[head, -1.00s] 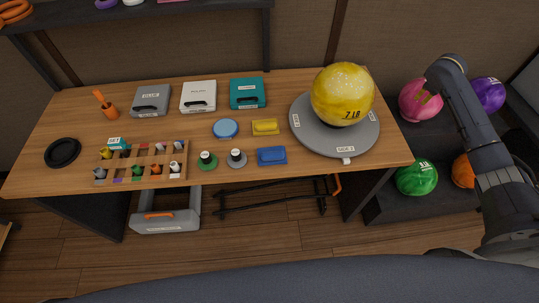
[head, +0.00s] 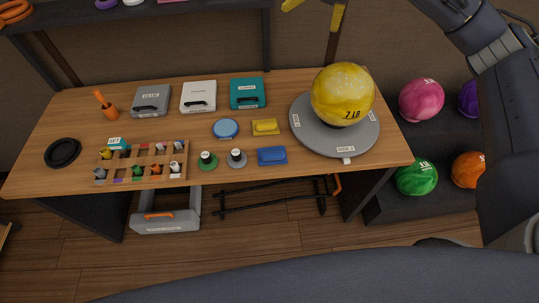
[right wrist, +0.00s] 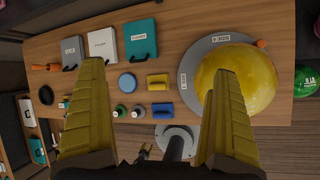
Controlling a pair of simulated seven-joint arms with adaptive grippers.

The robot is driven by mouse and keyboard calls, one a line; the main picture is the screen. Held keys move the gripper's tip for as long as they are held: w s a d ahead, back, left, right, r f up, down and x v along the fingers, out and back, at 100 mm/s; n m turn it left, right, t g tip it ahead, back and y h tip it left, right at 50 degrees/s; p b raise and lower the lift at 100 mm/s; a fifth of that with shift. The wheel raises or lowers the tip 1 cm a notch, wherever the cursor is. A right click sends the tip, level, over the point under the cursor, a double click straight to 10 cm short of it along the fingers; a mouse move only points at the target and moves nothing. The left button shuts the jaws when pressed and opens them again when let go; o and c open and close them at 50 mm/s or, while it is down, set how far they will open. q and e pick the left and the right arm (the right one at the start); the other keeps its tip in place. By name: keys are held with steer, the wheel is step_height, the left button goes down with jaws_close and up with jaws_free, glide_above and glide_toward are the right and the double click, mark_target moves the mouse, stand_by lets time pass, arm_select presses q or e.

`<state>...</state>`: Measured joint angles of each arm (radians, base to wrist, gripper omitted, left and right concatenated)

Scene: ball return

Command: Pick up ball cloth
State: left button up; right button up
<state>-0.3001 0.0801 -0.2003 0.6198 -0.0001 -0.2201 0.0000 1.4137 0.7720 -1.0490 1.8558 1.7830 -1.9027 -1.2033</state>
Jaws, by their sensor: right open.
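Two small flat pads lie on the table, one yellow (head: 264,127) and one blue (head: 271,156); I cannot tell which is the ball cloth. The yellow pad (right wrist: 158,81) and the blue pad (right wrist: 162,110) also show between my fingers in the right wrist view, well below them. My right gripper (head: 314,9) is open and empty, its yellow fingers high at the top edge of the head view, above the table's back. In the right wrist view its fingers (right wrist: 160,68) are spread wide.
A yellow ball (head: 342,93) sits on a grey round stand (head: 302,132) right of the pads. A blue round tin (head: 225,128) and two small bottles stand left of them. Three cases line the back. A compartment tray (head: 140,180) is at left. More balls sit on a right-hand rack.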

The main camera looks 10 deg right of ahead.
steer(key=s+a+f+n+g, duration=0.3)
steer(key=s+a+f, duration=0.4)
steer(key=a+f, duration=0.3)
steer(key=g+h, duration=0.2)
steer(key=g, duration=0.1)
glide_above(273, 151)
step_height(273, 151, down, 21)
steer(key=shift+r, duration=0.15)
steer(key=shift+a+f, duration=0.1)
steer(key=shift+f, duration=3.45)
steer(key=shift+c, duration=0.4)
steer(key=c, duration=1)
